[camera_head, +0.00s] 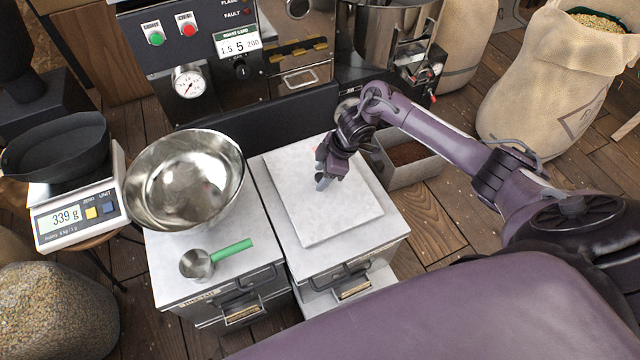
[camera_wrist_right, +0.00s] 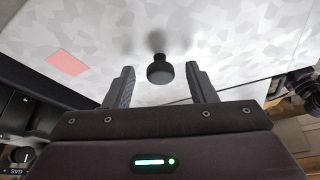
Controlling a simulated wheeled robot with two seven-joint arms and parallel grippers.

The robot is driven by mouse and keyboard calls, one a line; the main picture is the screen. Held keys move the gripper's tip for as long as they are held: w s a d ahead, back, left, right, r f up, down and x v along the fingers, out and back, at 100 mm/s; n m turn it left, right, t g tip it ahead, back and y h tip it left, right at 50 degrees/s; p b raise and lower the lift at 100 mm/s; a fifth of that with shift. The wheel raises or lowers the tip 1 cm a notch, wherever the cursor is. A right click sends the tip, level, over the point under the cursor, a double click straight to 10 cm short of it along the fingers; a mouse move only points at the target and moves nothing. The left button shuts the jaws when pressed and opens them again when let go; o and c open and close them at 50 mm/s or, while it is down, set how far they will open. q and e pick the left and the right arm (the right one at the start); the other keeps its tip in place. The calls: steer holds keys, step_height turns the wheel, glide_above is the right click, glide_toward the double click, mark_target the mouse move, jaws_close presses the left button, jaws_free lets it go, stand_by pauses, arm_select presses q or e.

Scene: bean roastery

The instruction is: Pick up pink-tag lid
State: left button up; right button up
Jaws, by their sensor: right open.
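The lid is a pale, mottled square slab (camera_head: 332,222) lying flat on the right-hand cabinet top. In the right wrist view the lid (camera_wrist_right: 235,45) fills the upper part, with a pink tag (camera_wrist_right: 67,63) at left and a dark round knob (camera_wrist_right: 159,72) standing up from it. My left gripper is not in view.
A steel bowl (camera_head: 185,180) and a green-handled scoop (camera_head: 205,260) sit on the left cabinet, left of the lid. A scale (camera_head: 78,212) stands farther left. The roaster front (camera_head: 225,60) is behind the lid. A bin of dark grounds (camera_head: 410,165) is at right.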

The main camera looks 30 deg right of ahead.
jaws_close()
steer(key=shift+r, duration=0.1)
stand_by(0.3)
